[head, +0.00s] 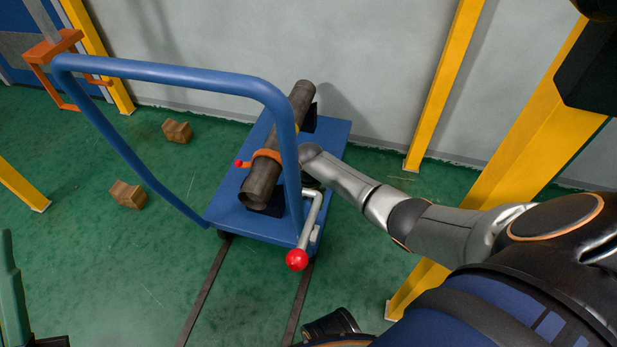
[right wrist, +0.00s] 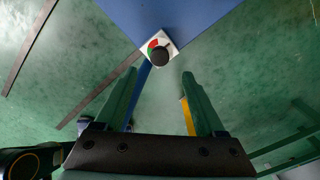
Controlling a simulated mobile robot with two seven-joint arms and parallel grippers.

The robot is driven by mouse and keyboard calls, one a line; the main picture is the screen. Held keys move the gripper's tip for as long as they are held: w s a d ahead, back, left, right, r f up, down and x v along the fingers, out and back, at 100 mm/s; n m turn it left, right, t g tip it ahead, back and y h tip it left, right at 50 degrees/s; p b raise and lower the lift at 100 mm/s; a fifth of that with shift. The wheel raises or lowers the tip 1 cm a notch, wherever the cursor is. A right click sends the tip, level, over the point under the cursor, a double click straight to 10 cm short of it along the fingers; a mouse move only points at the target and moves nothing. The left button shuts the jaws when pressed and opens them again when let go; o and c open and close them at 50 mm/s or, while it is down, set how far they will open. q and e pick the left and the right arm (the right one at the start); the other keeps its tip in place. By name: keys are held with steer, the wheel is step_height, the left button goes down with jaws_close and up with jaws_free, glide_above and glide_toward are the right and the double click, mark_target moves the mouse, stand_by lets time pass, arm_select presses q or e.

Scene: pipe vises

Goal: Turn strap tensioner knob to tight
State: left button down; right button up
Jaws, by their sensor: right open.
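In the right wrist view, a black round knob (right wrist: 160,57) sits on a small white plate with red and green marks, at the corner of the blue cart. My right gripper (right wrist: 160,76) is open, its green fingers apart and pointing toward the knob, which lies ahead between their lines; no contact shows. In the head view, the orange strap (head: 267,154) goes around a brown pipe (head: 262,182) on the blue cart (head: 228,205). My right arm reaches the cart's right side; its gripper is hidden there. One green finger of my left gripper (head: 12,292) shows at the lower left.
A blue push handle (head: 175,73) arches over the cart. A lever with a red ball (head: 297,260) stands at its near right corner. Yellow posts (head: 444,85) rise at the right. Wooden blocks (head: 128,194) lie on the green floor at left, where there is free room.

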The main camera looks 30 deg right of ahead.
step_height(320, 180, down, 8)
steer(key=b, duration=0.4)
steer(key=shift+r, duration=0.15)
arm_select(q)
steer(key=shift+g, duration=0.3)
steer(key=f, duration=0.5)
steer(key=shift+w+d+f, duration=0.1)
steer(key=shift+d+f, duration=0.1)
steer(key=shift+d, duration=0.2)
steer(key=shift+r, duration=0.1)
arm_select(e)
jaws_close()
